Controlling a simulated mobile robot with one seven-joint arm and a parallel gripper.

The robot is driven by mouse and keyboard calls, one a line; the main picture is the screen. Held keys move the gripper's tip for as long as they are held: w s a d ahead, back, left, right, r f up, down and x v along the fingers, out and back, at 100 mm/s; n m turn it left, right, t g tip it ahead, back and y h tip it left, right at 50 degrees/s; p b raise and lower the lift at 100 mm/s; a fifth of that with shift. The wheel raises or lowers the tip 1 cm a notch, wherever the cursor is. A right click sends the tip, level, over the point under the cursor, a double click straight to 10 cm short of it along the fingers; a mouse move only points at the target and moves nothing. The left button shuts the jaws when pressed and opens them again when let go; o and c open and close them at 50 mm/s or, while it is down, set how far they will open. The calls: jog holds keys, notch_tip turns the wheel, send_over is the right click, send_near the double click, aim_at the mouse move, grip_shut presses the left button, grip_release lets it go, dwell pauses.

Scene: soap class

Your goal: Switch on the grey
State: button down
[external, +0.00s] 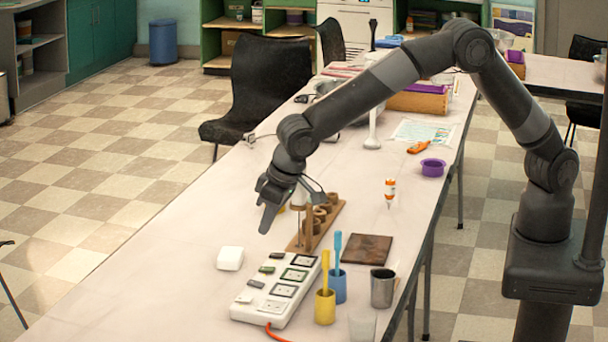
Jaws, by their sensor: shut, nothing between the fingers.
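A white power strip (277,312) lies on the table, with a row of sockets along its right side and a row of small rocker switches along its left. The two far switches look dark or greenish, one nearer switch (256,284) looks grey, and the nearest (243,299) looks pale grey. Which way each rocker is tipped is too small to tell. My gripper (266,226) points down above the table, beyond the far end of the strip in the picture. It is shut and empty, and appears apart from the strip.
A white block (230,258) lies left of the strip. A yellow cup (325,308) and a blue cup (337,288), each holding a tool, stand close to its right. A metal cup (383,288), brown board (367,249) and wooden rack (322,226) are nearby. The table's left side is clear.

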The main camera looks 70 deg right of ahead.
aim_at(251, 282)
jog(key=x, duration=1.3)
jog(key=shift+s+f, duration=0.1)
jog(key=shift+s, duration=0.3)
jog(key=shift+w+f, duration=0.1)
jog(key=shift+f, duration=0.1)
jog(key=shift+s, duration=0.85)
jog(key=shift+r, duration=0.15)
